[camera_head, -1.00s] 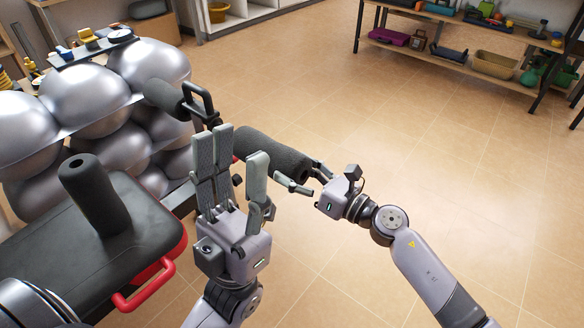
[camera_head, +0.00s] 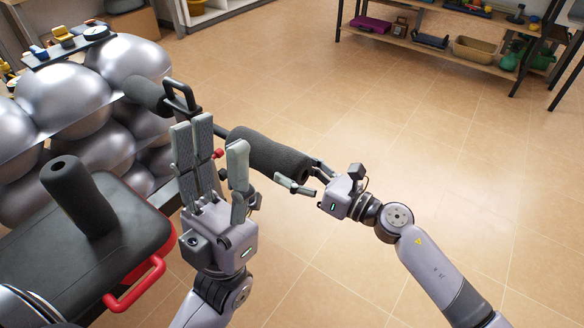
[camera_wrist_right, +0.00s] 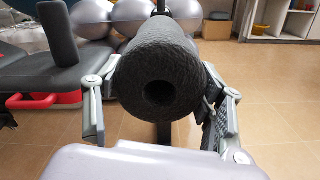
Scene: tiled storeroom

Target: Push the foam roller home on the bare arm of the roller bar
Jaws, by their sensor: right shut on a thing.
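The dark foam roller (camera_head: 267,153) lies slantwise in line with the near arm of the roller bar (camera_head: 220,129). Its far end is close to that arm; whether the arm is inside it I cannot tell. My right gripper (camera_head: 303,178) is shut around the roller's near end. In the right wrist view the roller (camera_wrist_right: 160,80) faces me with a dark hole in its end, a finger on each side. My left gripper (camera_head: 213,148) is open and empty, its fingers upward in front of the bar and partly hiding it. Another foam roller (camera_head: 147,94) is on the bar's far side.
A black bench pad (camera_head: 110,240) with an upright roller (camera_head: 78,194) and a red handle (camera_head: 135,286) stands at left. Silver balls (camera_head: 60,95) are stacked behind it. A shelf (camera_head: 430,48) stands at the far right. The tiled floor at right is clear.

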